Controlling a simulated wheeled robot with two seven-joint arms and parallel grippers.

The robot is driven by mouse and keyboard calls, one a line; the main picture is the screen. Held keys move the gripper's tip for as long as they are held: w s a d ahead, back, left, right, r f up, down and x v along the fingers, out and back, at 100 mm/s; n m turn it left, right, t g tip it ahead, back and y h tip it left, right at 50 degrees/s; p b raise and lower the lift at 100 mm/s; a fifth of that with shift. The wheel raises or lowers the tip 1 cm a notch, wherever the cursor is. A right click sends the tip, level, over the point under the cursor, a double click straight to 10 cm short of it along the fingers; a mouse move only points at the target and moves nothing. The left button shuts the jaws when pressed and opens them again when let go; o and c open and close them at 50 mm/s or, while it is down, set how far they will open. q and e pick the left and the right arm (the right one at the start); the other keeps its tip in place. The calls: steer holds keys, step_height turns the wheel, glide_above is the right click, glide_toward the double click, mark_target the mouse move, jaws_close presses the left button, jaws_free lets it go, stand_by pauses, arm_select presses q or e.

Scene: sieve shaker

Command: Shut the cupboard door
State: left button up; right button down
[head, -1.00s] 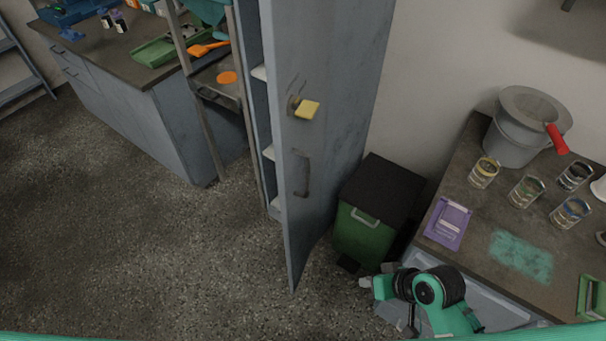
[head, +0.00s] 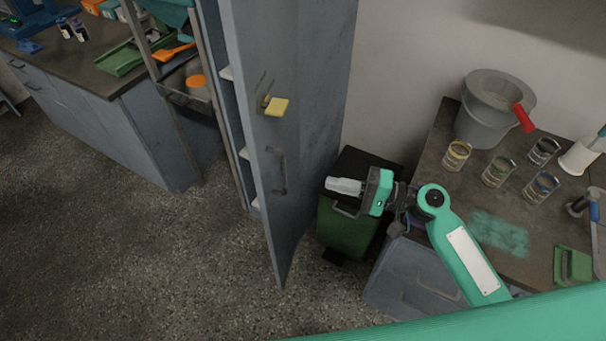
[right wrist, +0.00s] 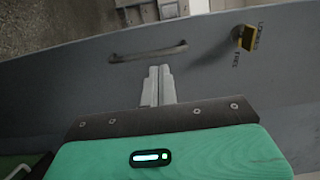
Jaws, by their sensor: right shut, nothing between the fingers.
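The cupboard door (head: 305,150) stands open in the head view, a tall blue-grey panel with shelves showing behind its left edge. My left gripper is not in view.
A green pedal bin (head: 345,228) with a black lid stands right of the door, under my right gripper. The right-hand bench (head: 430,165) carries a grey bucket (head: 492,110) and several glass jars. Floor left of the door is clear (head: 130,250).

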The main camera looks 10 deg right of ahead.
mark_target(266, 170)
steer(key=p+x, duration=0.4)
steer(key=x, duration=0.8)
steer(key=shift+a+r+p, duration=0.15)
steer(key=shift+p, duration=0.2)
steer(key=shift+w+a, duration=0.25)
steer(key=shift+a, duration=0.3)
